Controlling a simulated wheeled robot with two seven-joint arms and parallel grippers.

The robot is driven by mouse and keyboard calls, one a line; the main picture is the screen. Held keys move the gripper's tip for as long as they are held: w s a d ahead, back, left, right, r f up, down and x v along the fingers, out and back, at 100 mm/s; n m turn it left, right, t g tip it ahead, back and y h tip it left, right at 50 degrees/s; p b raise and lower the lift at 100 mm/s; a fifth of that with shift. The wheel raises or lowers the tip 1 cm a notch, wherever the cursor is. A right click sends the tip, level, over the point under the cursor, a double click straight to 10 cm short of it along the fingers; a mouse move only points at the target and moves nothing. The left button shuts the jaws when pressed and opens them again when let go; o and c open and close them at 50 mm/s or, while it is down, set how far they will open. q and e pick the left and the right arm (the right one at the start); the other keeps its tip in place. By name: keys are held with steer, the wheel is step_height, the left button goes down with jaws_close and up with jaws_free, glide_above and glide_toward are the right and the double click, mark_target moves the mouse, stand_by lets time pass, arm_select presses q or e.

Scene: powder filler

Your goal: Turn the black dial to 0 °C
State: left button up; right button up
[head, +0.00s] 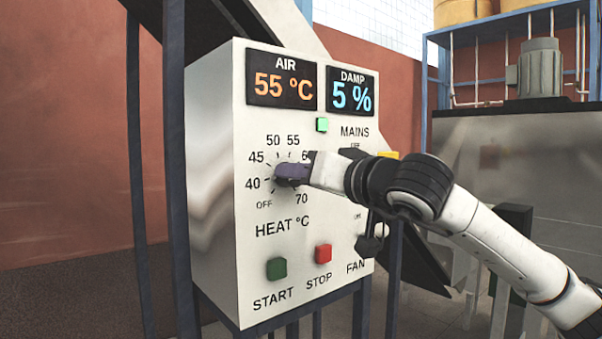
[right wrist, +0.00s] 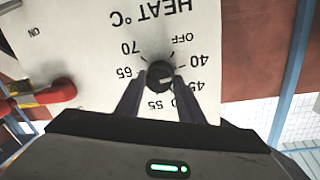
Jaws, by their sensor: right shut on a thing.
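The black dial (right wrist: 160,74) sits on the HEAT °C scale of a white control panel (head: 215,150). The scale reads OFF, then 40 up to 70; I see no 0 on it. In the right wrist view, upside down, a pale mark on the dial points roughly between 45 and 50; I cannot tell exactly. My right gripper (head: 289,174) is shut on the dial, with a finger on either side in the right wrist view (right wrist: 160,84). In the head view the gripper hides most of the dial and part of the scale. My left gripper is not in view.
The AIR display (head: 282,78) reads 55 °C and the DAMP display (head: 352,93) reads 5 %. Green START (head: 276,268) and red STOP (head: 323,253) buttons sit below the dial. A red handle (right wrist: 50,92) is beside it in the right wrist view.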

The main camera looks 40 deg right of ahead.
steer(key=shift+a+f+n+t+p, duration=0.1)
steer(key=shift+n+t+p, duration=0.1)
steer(key=shift+n, duration=1.9)
steer(key=shift+f+n+t+p, duration=0.1)
steer(key=shift+n+t+p, duration=0.1)
steer(key=shift+n, duration=1.9)
steer(key=o, duration=1.1)
steer(key=shift+c, duration=0.2)
steer(key=shift+s, duration=0.1)
steer(key=s+b, duration=0.3)
steer(key=s, duration=0.7)
